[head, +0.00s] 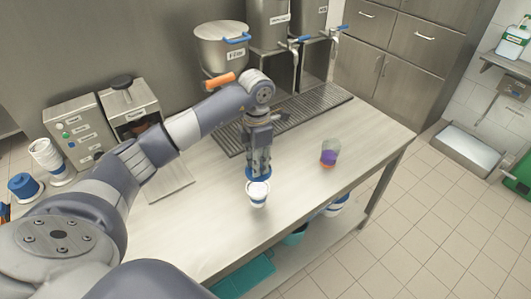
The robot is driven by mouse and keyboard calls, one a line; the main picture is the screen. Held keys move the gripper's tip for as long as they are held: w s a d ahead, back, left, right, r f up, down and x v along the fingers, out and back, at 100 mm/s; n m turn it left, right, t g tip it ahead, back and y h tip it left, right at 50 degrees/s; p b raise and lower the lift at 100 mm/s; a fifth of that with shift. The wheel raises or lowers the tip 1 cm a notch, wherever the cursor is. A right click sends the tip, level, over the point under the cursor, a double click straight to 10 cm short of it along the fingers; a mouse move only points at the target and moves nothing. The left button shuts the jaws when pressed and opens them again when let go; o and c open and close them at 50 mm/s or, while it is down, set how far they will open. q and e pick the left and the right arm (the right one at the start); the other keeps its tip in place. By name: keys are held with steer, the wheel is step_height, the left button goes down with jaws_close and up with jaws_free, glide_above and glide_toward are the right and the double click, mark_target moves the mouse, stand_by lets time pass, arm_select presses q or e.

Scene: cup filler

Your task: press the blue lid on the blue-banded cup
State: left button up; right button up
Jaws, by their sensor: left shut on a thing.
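My left gripper (259,165) points straight down over the steel table and is shut on the blue lid (258,174), a flat blue disc at its fingertips. Directly below the lid in the picture stands a small white cup (258,196), upright on the table. The lid appears at the far side of the cup's rim or just above it; I cannot tell whether they touch. The cup's rim and front are visible, but its band is too small to make out clearly. My right gripper is not in view.
A grey cup with a purple band (330,155) stands to the right on the table (205,230). A drip grate (325,104) and steel dispensers with blue-handled taps are behind. Blue lids (24,186) and stacked white cups (46,154) are far left. The table's front is clear.

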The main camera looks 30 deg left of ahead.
mark_target(257, 187)
arm_select(q)
steer(key=shift+s+f+b, duration=0.3)
steer(key=shift+f+b, duration=0.15)
steer(key=shift+f, duration=0.15)
steer(key=shift+s+f+b, duration=0.3)
steer(key=shift+f+b, duration=0.1)
steer(key=shift+f, duration=0.15)
steer(key=shift+w+f+b, duration=0.2)
steer(key=shift+f+b, duration=1.15)
steer(key=shift+f, duration=0.6)
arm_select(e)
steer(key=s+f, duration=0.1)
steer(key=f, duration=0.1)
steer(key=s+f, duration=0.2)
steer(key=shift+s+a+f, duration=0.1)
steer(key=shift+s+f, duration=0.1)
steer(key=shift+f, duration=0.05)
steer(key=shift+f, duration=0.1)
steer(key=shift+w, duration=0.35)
arm_select(q)
steer(key=shift+f+b, duration=0.4)
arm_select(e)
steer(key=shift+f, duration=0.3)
